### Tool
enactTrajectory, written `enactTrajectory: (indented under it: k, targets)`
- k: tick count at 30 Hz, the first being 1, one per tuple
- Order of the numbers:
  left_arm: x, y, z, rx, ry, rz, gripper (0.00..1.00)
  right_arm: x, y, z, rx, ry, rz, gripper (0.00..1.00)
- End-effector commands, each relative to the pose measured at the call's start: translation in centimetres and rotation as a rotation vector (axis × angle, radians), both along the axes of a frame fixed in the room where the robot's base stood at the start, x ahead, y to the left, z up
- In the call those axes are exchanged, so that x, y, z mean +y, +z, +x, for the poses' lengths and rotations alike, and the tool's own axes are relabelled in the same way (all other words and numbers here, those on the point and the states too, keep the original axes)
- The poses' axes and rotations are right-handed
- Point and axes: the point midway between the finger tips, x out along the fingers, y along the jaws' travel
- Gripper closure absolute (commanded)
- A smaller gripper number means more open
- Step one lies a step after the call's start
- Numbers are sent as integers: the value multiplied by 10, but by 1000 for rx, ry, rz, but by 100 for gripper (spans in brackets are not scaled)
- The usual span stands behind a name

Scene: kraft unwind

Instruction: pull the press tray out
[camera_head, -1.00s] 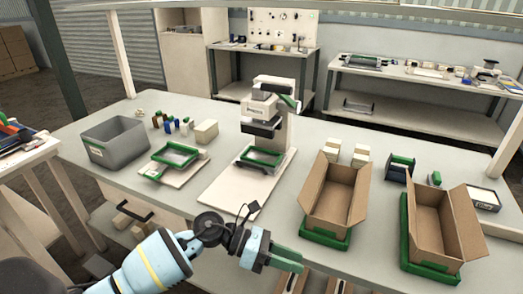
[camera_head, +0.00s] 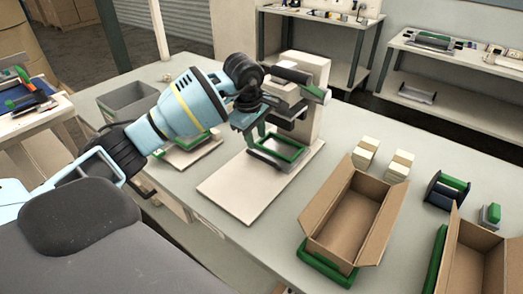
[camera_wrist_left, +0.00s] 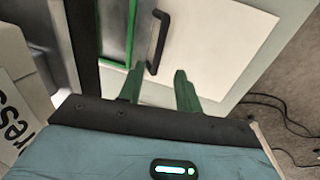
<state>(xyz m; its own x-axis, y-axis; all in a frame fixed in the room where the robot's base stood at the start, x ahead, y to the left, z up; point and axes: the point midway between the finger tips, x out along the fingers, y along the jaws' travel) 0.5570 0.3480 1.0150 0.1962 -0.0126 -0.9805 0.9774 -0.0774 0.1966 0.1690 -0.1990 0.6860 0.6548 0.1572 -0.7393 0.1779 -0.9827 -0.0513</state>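The press (camera_head: 312,75) is a white machine on a white base plate (camera_head: 232,190). Its press tray (camera_head: 262,157), with a green rim, sits low on the plate under the press head. In the left wrist view the green tray edge (camera_wrist_left: 131,32) shows at the top, with a black handle (camera_wrist_left: 158,40) beside it. My left gripper (camera_head: 256,135) is at the tray's front left in the head view. In the left wrist view its green fingers (camera_wrist_left: 159,70) are apart, with the handle just beyond and between the tips, not clasped. My right gripper is not in view.
An open cardboard box (camera_head: 350,225) stands on a green tray to the right, with another box (camera_head: 478,262) beyond. A grey bin (camera_head: 125,103) and a second green-rimmed fixture (camera_head: 200,150) lie left, partly behind my arm. The plate's front is clear.

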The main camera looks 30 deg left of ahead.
Motion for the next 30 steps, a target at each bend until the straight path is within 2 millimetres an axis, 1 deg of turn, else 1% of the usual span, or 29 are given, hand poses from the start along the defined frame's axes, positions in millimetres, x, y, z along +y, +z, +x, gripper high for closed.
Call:
enactTrajectory:
  k: [9,12,15,19,26,27,30]
  targets:
    - [-2,-45,8,4,0,-3,66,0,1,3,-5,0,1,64]
    - [-2,-58,11,2,0,-3,66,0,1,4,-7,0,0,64]
    - [-3,-66,13,1,-1,-4,66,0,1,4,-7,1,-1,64]
    - [-2,-71,14,-1,0,-2,66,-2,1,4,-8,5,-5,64]
    - [-2,-72,14,-1,0,-2,66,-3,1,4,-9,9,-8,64]
    - [-2,-72,14,-1,0,-2,67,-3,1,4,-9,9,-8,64]
    - [-2,-72,14,-1,-1,-3,80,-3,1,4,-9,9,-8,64]
